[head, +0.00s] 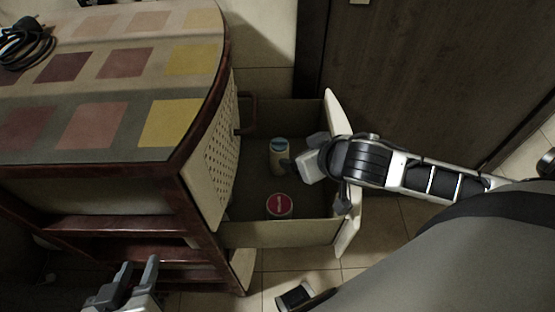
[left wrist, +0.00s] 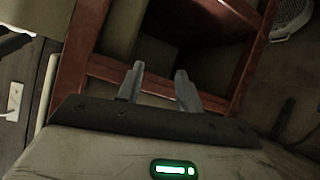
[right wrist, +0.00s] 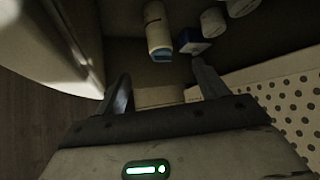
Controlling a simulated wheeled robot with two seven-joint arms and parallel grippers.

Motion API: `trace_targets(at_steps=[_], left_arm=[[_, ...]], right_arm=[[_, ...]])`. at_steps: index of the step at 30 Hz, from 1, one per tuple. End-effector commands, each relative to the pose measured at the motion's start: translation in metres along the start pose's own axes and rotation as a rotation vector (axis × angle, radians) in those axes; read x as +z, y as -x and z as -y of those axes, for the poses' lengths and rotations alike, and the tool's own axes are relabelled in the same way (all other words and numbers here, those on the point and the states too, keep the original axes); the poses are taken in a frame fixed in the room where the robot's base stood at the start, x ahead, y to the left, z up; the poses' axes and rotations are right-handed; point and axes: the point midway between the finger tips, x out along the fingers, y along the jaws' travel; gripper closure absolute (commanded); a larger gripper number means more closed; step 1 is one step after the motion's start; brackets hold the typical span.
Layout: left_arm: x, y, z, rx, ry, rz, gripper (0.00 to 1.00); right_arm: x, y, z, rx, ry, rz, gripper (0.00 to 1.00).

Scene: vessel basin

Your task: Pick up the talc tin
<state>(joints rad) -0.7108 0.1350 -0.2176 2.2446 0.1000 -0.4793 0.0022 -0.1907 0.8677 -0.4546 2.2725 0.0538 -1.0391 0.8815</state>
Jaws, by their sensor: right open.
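A beige cylinder with a blue cap, which looks like the talc tin (head: 279,158), stands upright in the open drawer. It also shows in the right wrist view (right wrist: 157,28), beyond the fingertips. My right gripper (head: 288,163) is over the drawer, just right of the tin. In the right wrist view its fingers (right wrist: 160,72) are apart with nothing between them. My left gripper (head: 137,270) is low at the left, outside the cabinet. Its fingers (left wrist: 160,80) are apart and empty in the left wrist view.
The drawer (head: 275,234) also holds a round red-lidded container (head: 279,205). The right wrist view shows a small blue-and-white box (right wrist: 192,42) and white round containers (right wrist: 213,20) near the tin. The cabinet (head: 110,160) stands at left, with a perforated side panel (head: 220,150).

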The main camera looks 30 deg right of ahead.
Motion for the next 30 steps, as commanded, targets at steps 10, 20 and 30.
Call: trace_targets(at_steps=[10, 20, 30], left_arm=[[0.007, -0.005, 0.002, 0.001, -0.009, -0.018, 0.64], [0.008, -0.004, 0.001, 0.005, -0.016, -0.027, 0.64], [0.019, -0.008, 0.001, 0.009, -0.023, -0.024, 0.64]], right_arm=[[0.000, -0.074, 0.000, 0.000, 0.000, -0.002, 0.28], [-0.001, -0.103, 0.000, -0.001, 0.001, -0.001, 0.28], [0.000, -0.147, -0.001, -0.001, 0.000, -0.001, 0.28]])
